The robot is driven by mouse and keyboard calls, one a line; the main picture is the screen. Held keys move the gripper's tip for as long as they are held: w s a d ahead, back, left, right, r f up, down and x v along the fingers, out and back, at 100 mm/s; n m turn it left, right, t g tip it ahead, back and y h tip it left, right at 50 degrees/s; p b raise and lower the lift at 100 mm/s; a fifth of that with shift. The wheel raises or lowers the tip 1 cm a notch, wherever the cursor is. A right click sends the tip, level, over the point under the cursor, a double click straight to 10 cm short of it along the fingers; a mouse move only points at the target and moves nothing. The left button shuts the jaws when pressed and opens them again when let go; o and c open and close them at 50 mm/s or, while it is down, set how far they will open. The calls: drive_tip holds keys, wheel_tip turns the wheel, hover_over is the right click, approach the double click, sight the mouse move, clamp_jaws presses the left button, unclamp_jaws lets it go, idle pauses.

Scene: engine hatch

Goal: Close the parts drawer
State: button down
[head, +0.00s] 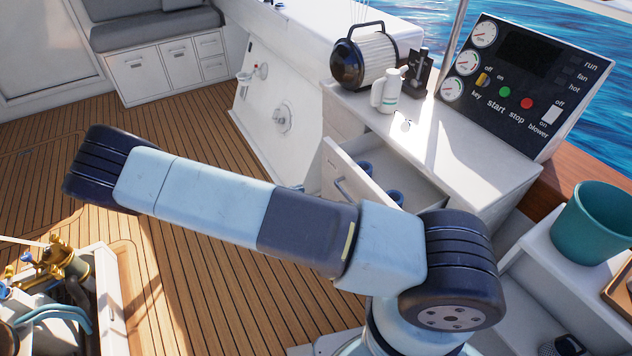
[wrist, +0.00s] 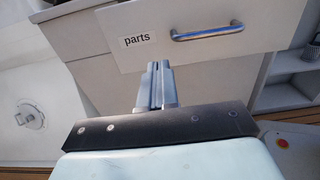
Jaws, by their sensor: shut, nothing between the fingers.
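The parts drawer (head: 415,190) is pulled out of the white cabinet in the head view, with several small blue round items visible inside. Part of it is hidden by my arm. In the wrist view its white front (wrist: 220,52) carries a "parts" label (wrist: 137,40) and a metal bar handle (wrist: 207,32). My gripper (wrist: 158,66) is shut and empty. Its fingertips overlap the lower edge of the drawer front in the picture, below the label and left of the handle. I cannot tell whether they touch it.
On the cabinet top stand a black-and-white canister (head: 375,58), a white bottle (head: 387,92) and the control panel (head: 524,82). A teal bucket (head: 592,222) is at the right. An open hatch with engine parts (head: 55,290) is at lower left. Wooden deck (head: 200,120) is clear.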

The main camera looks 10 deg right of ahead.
sight(340, 172)
drive_tip(key=x, duration=1.3)
drive_tip(key=shift+w+d, duration=0.1)
drive_tip(key=shift+d, duration=0.15)
